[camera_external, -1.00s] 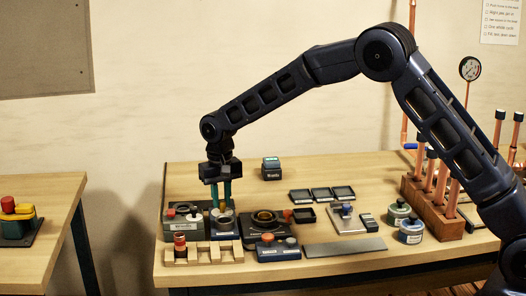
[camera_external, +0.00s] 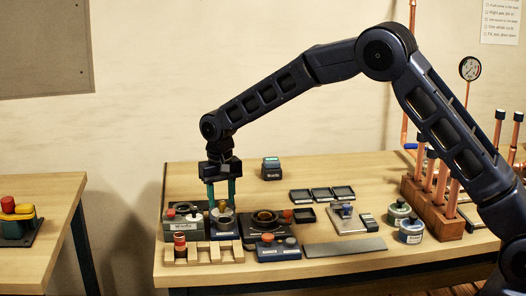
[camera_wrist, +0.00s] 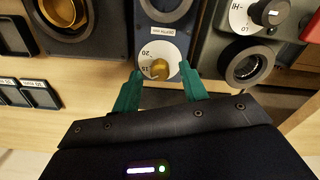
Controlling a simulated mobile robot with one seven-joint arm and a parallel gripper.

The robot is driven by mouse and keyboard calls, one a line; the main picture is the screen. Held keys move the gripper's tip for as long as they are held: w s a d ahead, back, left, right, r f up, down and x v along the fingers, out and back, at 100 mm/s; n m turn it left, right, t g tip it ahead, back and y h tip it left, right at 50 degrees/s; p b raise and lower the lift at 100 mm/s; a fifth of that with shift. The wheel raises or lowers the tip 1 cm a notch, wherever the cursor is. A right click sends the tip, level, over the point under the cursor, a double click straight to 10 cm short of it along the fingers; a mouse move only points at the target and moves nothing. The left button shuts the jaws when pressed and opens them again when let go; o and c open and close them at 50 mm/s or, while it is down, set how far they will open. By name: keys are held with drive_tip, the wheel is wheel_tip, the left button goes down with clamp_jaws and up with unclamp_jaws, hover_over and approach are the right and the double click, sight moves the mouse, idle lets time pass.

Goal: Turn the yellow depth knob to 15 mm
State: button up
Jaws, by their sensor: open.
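My gripper (camera_wrist: 161,72) has green fingers and is open. In the wrist view the fingertips lie on either side of the knob, with a visible gap to it. In the external view my gripper (camera_external: 221,203) points straight down over the dial; I cannot tell whether the fingers touch anything.
A grey unit with a black knob (camera_wrist: 270,12) and a dark ring stands close beside the dial. A black device with a copper-coloured ring (camera_wrist: 65,12) is on the other side. A wooden rack (camera_external: 222,254) sits in front. Bare table lies behind my gripper.

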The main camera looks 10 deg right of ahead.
sight(222, 201)
wheel_tip(222, 201, up, 10)
drive_tip(key=shift+r, duration=0.25)
idle(0.5)
